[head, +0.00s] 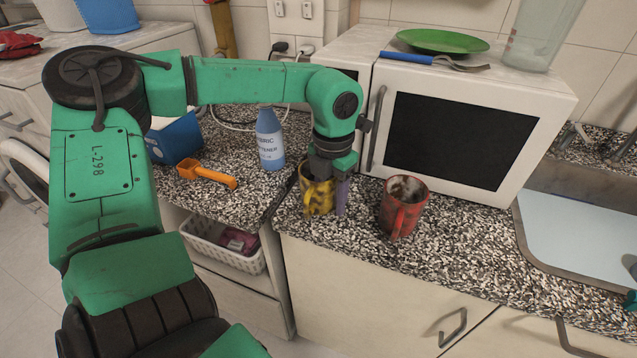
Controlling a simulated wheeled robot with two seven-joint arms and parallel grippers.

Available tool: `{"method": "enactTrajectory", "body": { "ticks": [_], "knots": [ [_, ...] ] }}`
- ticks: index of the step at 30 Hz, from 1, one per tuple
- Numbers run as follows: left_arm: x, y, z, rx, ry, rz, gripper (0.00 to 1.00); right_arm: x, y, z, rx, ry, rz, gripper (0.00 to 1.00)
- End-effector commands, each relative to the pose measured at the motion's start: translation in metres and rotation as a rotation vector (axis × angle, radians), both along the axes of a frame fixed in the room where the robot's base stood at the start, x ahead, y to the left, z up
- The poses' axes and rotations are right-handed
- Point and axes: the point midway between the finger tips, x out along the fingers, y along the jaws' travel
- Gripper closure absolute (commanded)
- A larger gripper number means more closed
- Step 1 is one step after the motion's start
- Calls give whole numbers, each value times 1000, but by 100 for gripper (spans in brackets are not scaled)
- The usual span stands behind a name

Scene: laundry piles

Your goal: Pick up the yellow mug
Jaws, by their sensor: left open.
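The yellow mug (316,201) has dark patches and stands on the speckled counter in front of the microwave's left side. My left gripper (326,184) points down over it, with its fingers at the mug's right side and rim. The gripper is open; its near finger reaches down in front of the mug's right edge. The gripper hides part of the mug's top and right side, and I cannot tell whether the fingers touch it.
A red mug (403,206) stands close to the right. A white microwave (554,100) stands behind. A blue softener bottle (269,142) and an orange scoop (206,174) are to the left. A sink (522,236) is at the right. Bare counter lies before the mugs.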

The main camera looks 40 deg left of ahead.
Motion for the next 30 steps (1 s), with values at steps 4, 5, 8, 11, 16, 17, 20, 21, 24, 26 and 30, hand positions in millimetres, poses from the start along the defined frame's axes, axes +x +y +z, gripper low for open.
{"method": "enactTrajectory", "body": {
  "ticks": [4, 5, 8, 11, 16, 17, 20, 21, 24, 26, 30],
  "knots": [
    [0, 0, -2, 0, -1, 0, 50, 0, 0, 0, 0, 0, 0, 50],
    [0, 0, -2, 0, -1, 0, 50, 0, 0, 0, 0, 0, 0, 50],
    [0, 0, -2, 0, -1, 0, 80, 0, 0, 0, 1, 0, 1, 50],
    [0, 0, -1, 0, -1, 0, 100, 0, 1, 0, 1, 0, 1, 50],
    [0, 0, -1, -1, -1, 0, 100, 0, 1, 0, 1, -1, 1, 50],
    [0, 0, -1, -1, 0, 0, 100, 0, 1, 0, 2, -1, 1, 50],
    [0, 0, -2, -1, 0, -1, 100, 0, 2, -1, 2, -1, 1, 50],
    [0, 0, -2, -1, 0, -1, 100, 0, 2, -1, 3, 0, 1, 50],
    [0, 0, -2, -1, 0, -1, 100, 0, 2, -1, 3, 0, 1, 50],
    [0, 0, -2, -2, 1, -1, 100, 0, 2, -1, 3, 0, 1, 50],
    [0, 0, -2, -2, 1, -1, 100, 0, 2, -1, 3, 0, 1, 50]
  ]
}}
